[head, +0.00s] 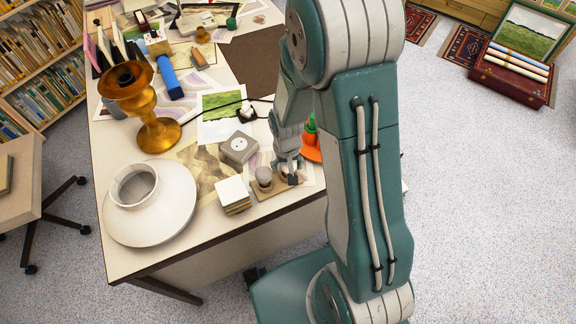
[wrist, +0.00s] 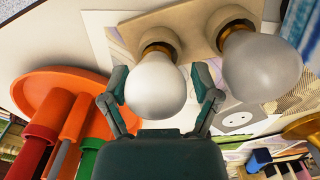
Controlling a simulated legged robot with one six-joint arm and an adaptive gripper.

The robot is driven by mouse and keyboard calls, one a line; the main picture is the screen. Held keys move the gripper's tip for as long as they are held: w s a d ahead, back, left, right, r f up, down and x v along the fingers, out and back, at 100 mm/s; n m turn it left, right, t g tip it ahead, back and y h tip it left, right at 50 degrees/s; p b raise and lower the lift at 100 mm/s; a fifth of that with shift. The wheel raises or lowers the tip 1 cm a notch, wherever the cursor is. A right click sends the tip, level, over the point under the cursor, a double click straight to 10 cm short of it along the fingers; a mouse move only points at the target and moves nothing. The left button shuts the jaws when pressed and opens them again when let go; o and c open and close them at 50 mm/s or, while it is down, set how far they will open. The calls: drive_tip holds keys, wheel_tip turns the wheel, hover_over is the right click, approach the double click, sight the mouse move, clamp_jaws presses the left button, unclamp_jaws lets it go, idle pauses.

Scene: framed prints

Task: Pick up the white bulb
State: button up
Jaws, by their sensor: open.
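The white bulb (wrist: 156,88) has a brass base and stands on a small tan board (wrist: 187,18) in the wrist view. My gripper (wrist: 160,82) is open, with one finger on each side of the white bulb's glass; I cannot tell if they touch it. A second, greyer bulb (wrist: 260,66) stands beside it on the same board, outside the fingers. In the head view, the grey bulb (head: 264,176) shows left of my gripper (head: 290,174) on the board (head: 262,194). There my gripper largely hides the white bulb.
An orange dish (wrist: 88,84) with red and green objects is close beside my gripper.

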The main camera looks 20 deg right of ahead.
drive_tip(key=shift+a, duration=0.35)
drive_tip(key=shift+d, duration=0.25)
drive_tip(key=c, duration=0.7)
drive_tip(key=shift+d, duration=0.25)
drive_tip(key=shift+c, duration=0.2)
drive_tip(key=shift+a, duration=0.15)
